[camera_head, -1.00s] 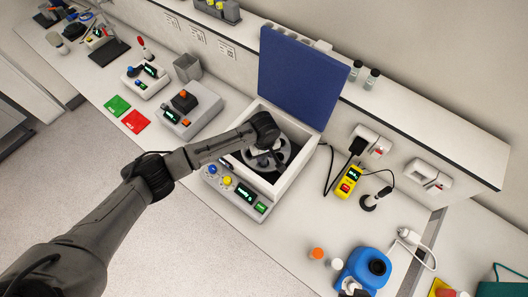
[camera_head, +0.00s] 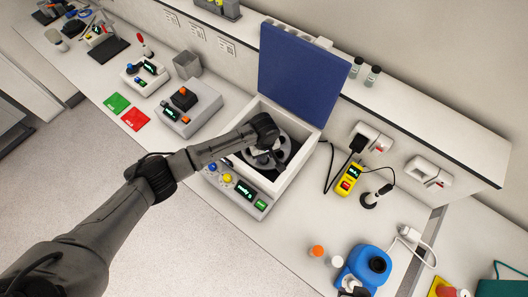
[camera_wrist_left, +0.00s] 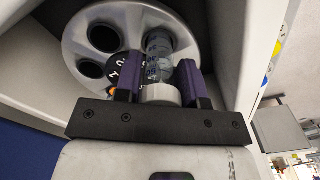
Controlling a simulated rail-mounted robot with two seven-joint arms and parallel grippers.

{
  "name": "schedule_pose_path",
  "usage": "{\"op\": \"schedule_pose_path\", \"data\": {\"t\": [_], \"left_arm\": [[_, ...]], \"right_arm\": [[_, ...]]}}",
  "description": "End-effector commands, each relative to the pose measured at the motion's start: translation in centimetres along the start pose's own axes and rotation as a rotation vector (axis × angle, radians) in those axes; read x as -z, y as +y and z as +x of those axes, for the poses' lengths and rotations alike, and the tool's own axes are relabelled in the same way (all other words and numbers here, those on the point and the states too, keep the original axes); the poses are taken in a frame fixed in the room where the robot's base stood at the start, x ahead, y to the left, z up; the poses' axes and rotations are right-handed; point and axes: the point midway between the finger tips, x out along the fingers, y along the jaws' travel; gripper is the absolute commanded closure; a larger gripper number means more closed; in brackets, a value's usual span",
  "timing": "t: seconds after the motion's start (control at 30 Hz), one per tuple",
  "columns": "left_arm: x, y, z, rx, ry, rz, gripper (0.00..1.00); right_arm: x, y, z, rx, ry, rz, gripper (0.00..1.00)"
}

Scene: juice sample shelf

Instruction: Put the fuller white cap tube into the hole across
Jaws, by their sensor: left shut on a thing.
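The open centrifuge (camera_head: 297,187) has a light grey rotor (camera_head: 286,141) in its bowl; the rotor also shows in the left wrist view (camera_wrist_left: 186,22). My left gripper (camera_head: 273,163) reaches down into the bowl. In the left wrist view its two purple fingers (camera_wrist_left: 160,84) are shut on a clear tube with a white cap (camera_wrist_left: 160,95). The tube (camera_wrist_left: 158,62) points at the rotor, over or in a hole; how deep it sits I cannot tell. Two dark, empty-looking holes (camera_wrist_left: 103,37) (camera_wrist_left: 90,70) show beside it. The fill level is unclear. My right gripper is out of view.
The blue lid (camera_head: 300,75) stands open behind the bowl. Bowl walls surround the gripper closely. A yellow meter (camera_head: 348,180) lies right of the centrifuge, a blue device (camera_head: 365,268) stands lower right, and a grey device (camera_head: 189,110) stands to the left.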

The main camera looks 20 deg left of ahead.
Motion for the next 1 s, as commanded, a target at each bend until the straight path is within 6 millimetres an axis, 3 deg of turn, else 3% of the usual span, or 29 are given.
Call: {"op": "schedule_pose_path", "data": {"t": [1.0], "left_arm": [[0.0,0.1,0.1,-0.001,0.0,0.001,0.88]], "right_arm": [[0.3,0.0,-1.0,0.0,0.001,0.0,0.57]]}}
